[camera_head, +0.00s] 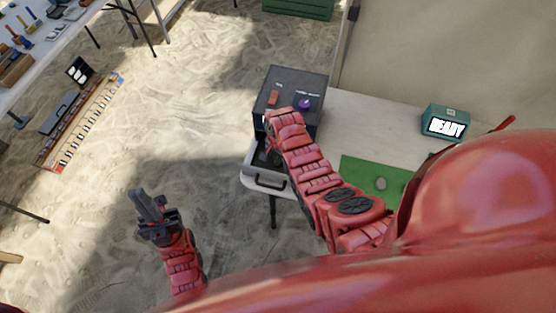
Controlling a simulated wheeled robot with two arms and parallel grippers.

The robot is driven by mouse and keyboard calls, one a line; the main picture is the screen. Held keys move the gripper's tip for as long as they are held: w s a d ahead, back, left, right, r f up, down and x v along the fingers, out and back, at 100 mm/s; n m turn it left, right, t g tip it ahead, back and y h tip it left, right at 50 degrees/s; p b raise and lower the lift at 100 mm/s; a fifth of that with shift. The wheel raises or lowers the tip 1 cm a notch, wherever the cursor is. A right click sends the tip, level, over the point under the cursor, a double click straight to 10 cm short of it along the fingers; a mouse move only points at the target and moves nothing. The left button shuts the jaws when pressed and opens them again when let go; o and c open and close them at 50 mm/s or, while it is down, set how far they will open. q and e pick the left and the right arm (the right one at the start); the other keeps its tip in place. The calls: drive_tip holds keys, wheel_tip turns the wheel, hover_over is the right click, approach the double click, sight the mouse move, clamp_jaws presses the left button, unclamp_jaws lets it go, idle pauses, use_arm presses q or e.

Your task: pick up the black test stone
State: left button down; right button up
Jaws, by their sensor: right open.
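I cannot make out a black test stone. My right arm reaches over this tray. My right gripper (269,150) is open at the tray, mostly hidden behind its own wrist, so what lies under it is hidden. My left gripper (149,207) is over the sandy floor, away from the table, with no object visible in it. Its finger gap is unclear.
A green mat (352,171) with a small grey stone (381,184) lies on the pale table (365,115). A teal box reading READY (446,122) stands at the right. A long case (85,125) lies on the floor at left. Sandy floor between is clear.

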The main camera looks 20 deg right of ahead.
clamp_jaws()
drive_tip(key=shift+r, duration=0.2)
idle(0.3)
